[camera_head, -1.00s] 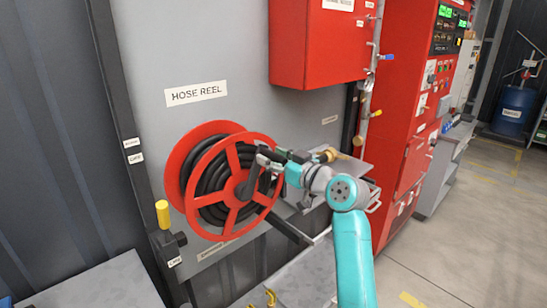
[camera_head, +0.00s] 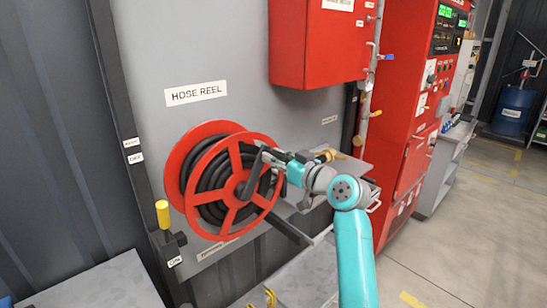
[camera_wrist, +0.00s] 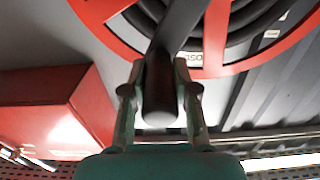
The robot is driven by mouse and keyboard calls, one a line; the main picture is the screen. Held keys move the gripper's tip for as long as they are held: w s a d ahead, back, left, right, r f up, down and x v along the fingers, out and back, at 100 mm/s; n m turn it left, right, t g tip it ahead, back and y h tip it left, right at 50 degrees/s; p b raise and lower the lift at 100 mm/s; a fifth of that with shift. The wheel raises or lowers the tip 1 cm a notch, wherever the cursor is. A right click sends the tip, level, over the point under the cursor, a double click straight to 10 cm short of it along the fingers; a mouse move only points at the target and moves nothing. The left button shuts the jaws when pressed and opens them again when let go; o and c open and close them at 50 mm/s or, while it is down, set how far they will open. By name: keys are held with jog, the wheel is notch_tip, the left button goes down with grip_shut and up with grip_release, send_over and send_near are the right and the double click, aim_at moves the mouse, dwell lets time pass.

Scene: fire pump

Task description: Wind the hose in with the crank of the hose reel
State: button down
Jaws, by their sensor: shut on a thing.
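The hose reel (camera_head: 211,232) is a red spoked drum on the grey wall panel, with black hose (camera_head: 205,184) wound on it. Its dark crank (camera_head: 253,175) runs from the hub up and to the right. My gripper (camera_head: 268,156) is at the crank's outer end. In the wrist view my gripper (camera_wrist: 157,90) has its two fingers on either side of the dark cylindrical crank handle (camera_wrist: 161,105), shut on it. The red rim (camera_wrist: 215,35) and hose (camera_wrist: 250,25) show behind. The crank's far end is partly hidden by my gripper in the head view.
A yellow-topped lever (camera_head: 162,214) stands left of the reel. A red cabinet (camera_head: 315,45) hangs above right. A grey shelf (camera_head: 352,168) with a brass nozzle (camera_head: 328,155) sits behind my arm. Benches (camera_head: 95,285) lie below, and floor is open at right.

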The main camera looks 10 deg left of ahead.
jog(key=shift+w+d+f+m, duration=0.4)
jog(key=shift+w+d+m, duration=0.1)
jog(key=shift+w+m, duration=0.15)
notch_tip(320, 180, down, 19)
jog(key=w+d+m, duration=0.1)
jog(key=m, duration=1.6)
jog(key=shift+w+r, duration=0.2)
jog(key=shift+w, duration=0.05)
jog(key=shift+f+m, duration=0.15)
jog(key=shift+m, duration=0.1)
jog(key=c, duration=0.9)
grip_release()
jog(key=shift+s, duration=0.1)
jog(key=shift+d, duration=0.1)
jog(key=v, duration=1.2)
